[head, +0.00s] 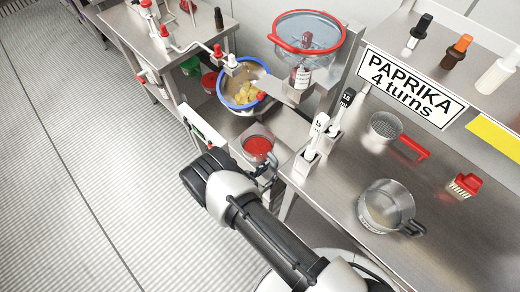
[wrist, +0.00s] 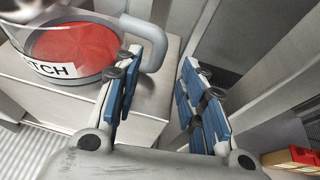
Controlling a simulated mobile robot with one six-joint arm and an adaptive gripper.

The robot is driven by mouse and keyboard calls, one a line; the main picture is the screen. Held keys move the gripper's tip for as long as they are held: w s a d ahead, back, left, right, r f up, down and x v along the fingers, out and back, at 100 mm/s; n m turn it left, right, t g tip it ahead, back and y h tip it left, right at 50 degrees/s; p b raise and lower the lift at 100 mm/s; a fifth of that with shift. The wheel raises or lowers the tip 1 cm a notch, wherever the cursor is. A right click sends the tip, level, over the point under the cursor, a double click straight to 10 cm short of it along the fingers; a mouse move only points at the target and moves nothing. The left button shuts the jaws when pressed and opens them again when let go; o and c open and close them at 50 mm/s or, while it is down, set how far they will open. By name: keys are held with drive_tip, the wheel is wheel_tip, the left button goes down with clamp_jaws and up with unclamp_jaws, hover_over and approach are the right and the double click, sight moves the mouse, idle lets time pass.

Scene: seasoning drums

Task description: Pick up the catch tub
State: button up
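The catch tub (head: 258,145) is a clear tub with red contents, standing on a steel ledge below the counter. In the wrist view the tub (wrist: 75,45) is at the upper left, with a white label ending in "TCH" and a grey loop handle (wrist: 152,38) on its right side. My gripper (wrist: 160,62) is open, with blue pads on both fingers and nothing between them. Its left fingertip is close to the handle's lower end; I cannot tell whether they touch. In the head view my gripper is mostly hidden behind my arm.
A blue-rimmed bowl (head: 241,104) of yellow pieces stands behind the tub, with a red-rimmed clear drum (head: 306,36) above. Open floor lies left.

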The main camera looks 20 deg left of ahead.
sight(275, 167)
drive_tip(key=shift+r+b+x, duration=0.2)
drive_tip(key=shift+b+x, duration=0.55)
drive_tip(key=shift+x, duration=1.95)
drive_tip(key=shift+w+a, duration=0.15)
drive_tip(key=shift+a, duration=0.1)
drive_tip(key=shift+c, duration=0.3)
clamp_jaws()
